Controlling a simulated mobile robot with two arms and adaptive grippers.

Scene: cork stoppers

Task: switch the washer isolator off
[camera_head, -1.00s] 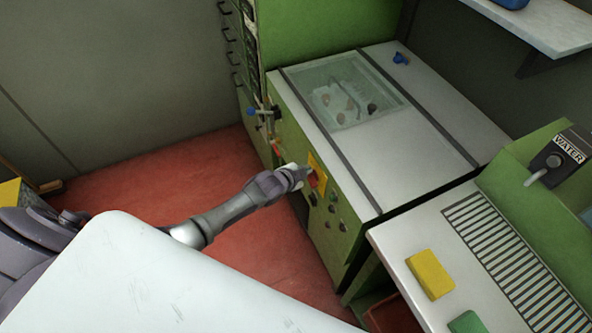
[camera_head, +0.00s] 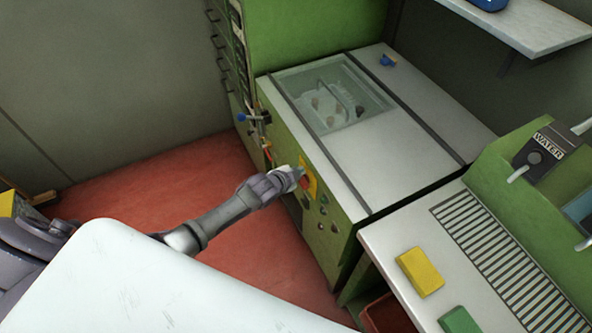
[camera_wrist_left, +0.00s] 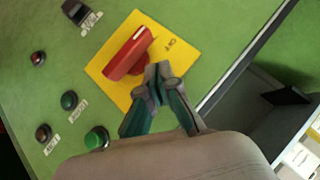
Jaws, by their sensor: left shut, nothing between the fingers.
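The isolator is a red handle (camera_wrist_left: 128,54) on a yellow plate (camera_wrist_left: 109,80) on the green front panel of the washer. The handle lies slanted across the plate in the left wrist view, with a small, hard-to-read label on the plate to its right. In the head view the red handle (camera_head: 305,183) and yellow plate (camera_head: 312,187) show just beyond my left gripper (camera_head: 298,172). My left gripper, also in the left wrist view (camera_wrist_left: 158,73), is shut and empty. Its tips are close beside the handle's lower right side; I cannot tell whether they touch. My right gripper is not in view.
A dark block (camera_wrist_left: 76,10) is above. Blue-handled taps (camera_head: 242,117) stick out left of the isolator. A counter with a yellow sponge (camera_head: 420,271) stands right.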

